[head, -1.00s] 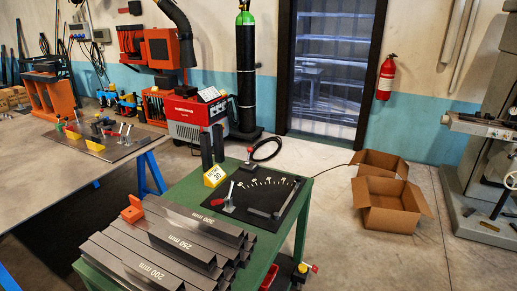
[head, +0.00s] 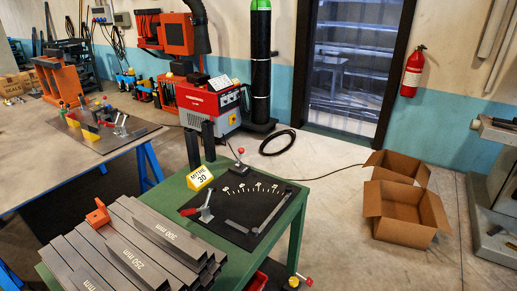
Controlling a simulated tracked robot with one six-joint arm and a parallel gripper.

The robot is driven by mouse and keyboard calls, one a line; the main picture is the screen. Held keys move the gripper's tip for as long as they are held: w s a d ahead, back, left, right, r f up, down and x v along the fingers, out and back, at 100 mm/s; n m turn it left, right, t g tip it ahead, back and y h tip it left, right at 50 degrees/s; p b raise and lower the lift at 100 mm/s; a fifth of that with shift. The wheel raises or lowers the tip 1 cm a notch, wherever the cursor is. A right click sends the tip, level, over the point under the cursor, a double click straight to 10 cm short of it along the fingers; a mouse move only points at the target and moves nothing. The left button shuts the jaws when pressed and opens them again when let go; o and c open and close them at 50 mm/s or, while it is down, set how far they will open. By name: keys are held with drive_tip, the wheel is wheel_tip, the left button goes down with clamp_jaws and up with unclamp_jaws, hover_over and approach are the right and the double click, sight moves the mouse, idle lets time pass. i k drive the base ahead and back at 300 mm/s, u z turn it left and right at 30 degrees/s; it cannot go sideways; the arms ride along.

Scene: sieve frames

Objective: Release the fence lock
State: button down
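The green table (head: 305,193) carries a black plate (head: 262,193) with a white angle scale. A grey bar (head: 276,208) lies slanted across the plate, and a shorter grey piece (head: 241,226) lies near its front edge. A clamp with a red handle (head: 189,212) and an upright metal lever (head: 206,208) sits at the plate's left. A lever with a red knob (head: 240,152) stands at the plate's back edge. I cannot tell for sure which of these is the fence lock, or whether it is locked. My gripper is not in view.
Grey steel profiles (head: 135,245) with an orange block (head: 98,214) fill the table's left. A yellow sign reading MITRE 30 (head: 200,178) stands behind the clamp. Open cardboard boxes (head: 405,212) stand on the floor at right. Clear floor (head: 335,215) lies between table and boxes.

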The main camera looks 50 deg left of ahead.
sight(241, 150)
drive_tip(key=z, duration=0.05)
drive_tip(key=i, duration=2.45)
drive_tip(key=u, duration=2.85)
